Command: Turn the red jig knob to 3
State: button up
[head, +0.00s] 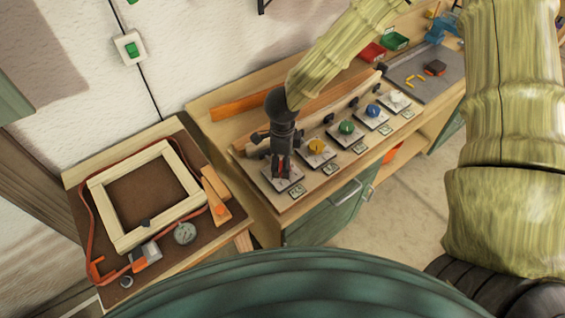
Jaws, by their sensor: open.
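The red jig knob (281,172) is the leftmost in a row of knobs on the bench. It sits on a pale square plate, and only a bit of its red shows between the fingers of my gripper (280,168). My gripper points down over the knob, its open fingers on either side of it. I cannot tell whether they touch it. The knob's pointer and the plate's marks are hidden or too small to read. A small label card (297,191) lies in front of the plate.
Yellow (316,147), green (347,128), blue (374,111) and white (396,97) knobs continue the row to the right. Wooden laths (243,104) lie behind. A lower table at left holds a wooden frame (108,227), a dial gauge (185,234) and an orange strap.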

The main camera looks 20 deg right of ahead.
jog(key=shift+w+f, duration=0.15)
jog(key=shift+f, duration=1)
jog(key=c, duration=1)
